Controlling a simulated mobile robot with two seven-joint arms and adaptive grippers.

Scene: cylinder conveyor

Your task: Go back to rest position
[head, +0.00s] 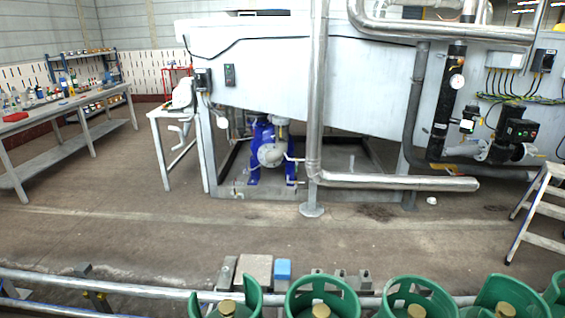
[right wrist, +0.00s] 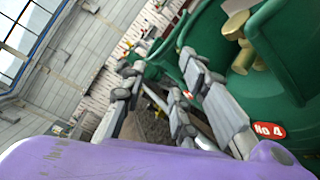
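My right gripper (right wrist: 162,72) shows in the right wrist view. Its two grey fingers stand apart with nothing between them. A green cylinder (right wrist: 275,100) with a red "No 4" label and a brass valve is close to the right finger in that view. I cannot tell whether they touch. In the head view neither of my grippers shows. Several green cylinders with open collars and brass valves, one of them this cylinder (head: 320,298), stand in a row along the bottom edge. Their lower parts are cut off.
A conveyor rail (head: 150,289) runs across the front, with a small blue block (head: 283,269) by it. Beyond lies clear floor (head: 270,232). A workbench (head: 70,103) stands at left, machinery with a pipe (head: 400,183) at the back, a step ladder (head: 540,215) at right.

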